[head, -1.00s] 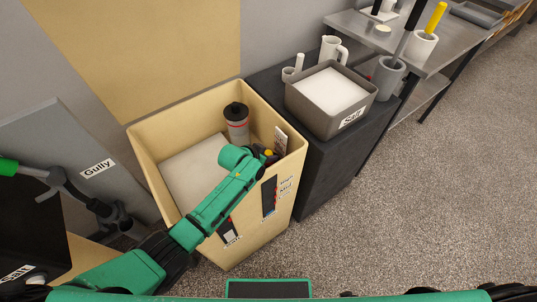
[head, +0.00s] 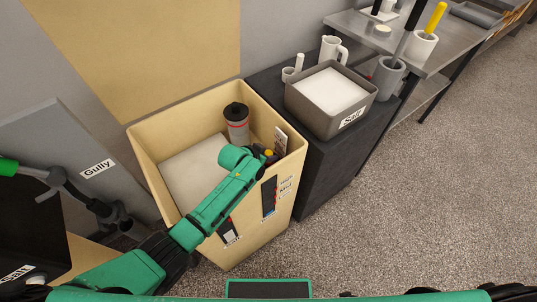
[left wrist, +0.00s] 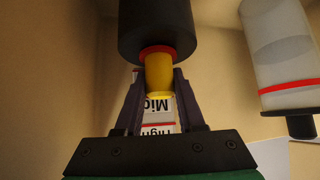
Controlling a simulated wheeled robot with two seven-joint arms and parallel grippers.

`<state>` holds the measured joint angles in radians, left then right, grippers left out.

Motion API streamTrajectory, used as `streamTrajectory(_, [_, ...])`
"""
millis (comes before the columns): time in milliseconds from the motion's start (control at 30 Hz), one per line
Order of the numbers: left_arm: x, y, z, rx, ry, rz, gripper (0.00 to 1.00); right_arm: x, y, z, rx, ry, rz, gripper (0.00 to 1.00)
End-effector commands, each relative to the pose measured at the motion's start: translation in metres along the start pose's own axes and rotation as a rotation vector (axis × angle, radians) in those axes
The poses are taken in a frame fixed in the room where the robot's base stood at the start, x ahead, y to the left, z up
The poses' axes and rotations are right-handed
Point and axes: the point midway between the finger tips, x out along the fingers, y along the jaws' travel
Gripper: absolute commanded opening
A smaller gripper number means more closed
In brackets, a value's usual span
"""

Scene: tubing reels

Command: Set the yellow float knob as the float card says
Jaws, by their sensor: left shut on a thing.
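The yellow float knob (head: 269,153) shows as a small spot at the front right rim of the beige tank (head: 150,160). In the left wrist view the yellow knob (left wrist: 159,75) sits between the two fingers of my left gripper (left wrist: 158,88), below a black cylinder (left wrist: 157,28) and a red ring. My left gripper (head: 265,157) is shut on it. Labels reading Mid (left wrist: 157,106) and High (left wrist: 157,131) show upside down behind it. A pale card (head: 281,139) stands at the tank's right wall; its print is too small to read. My right gripper is out of view.
A grey canister with black cap and red band (head: 236,122) stands in the tank; it also shows in the wrist view (left wrist: 277,45). A grey bin marked Salt (head: 351,118) and a white jug (head: 334,50) stand on a dark cabinet at right. The floor (head: 440,190) is clear.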

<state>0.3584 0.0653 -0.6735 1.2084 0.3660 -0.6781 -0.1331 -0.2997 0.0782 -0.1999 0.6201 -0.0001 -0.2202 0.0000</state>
Motion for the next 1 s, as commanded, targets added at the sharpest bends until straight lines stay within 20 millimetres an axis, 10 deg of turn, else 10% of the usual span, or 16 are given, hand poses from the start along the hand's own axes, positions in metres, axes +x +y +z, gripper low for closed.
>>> streamTrajectory(933, [-0.028, 0.0, -0.028, 0.0, 0.0, 0.0, 0.0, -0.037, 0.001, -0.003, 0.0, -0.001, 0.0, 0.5])
streamTrajectory(967, [-0.028, 0.0, -0.028, 0.0, 0.0, 0.0, 0.46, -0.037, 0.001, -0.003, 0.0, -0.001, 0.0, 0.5])
streamTrajectory(1000, [-0.028, 0.0, -0.028, 0.0, 0.0, 0.0, 0.61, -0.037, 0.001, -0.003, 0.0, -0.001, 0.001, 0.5])
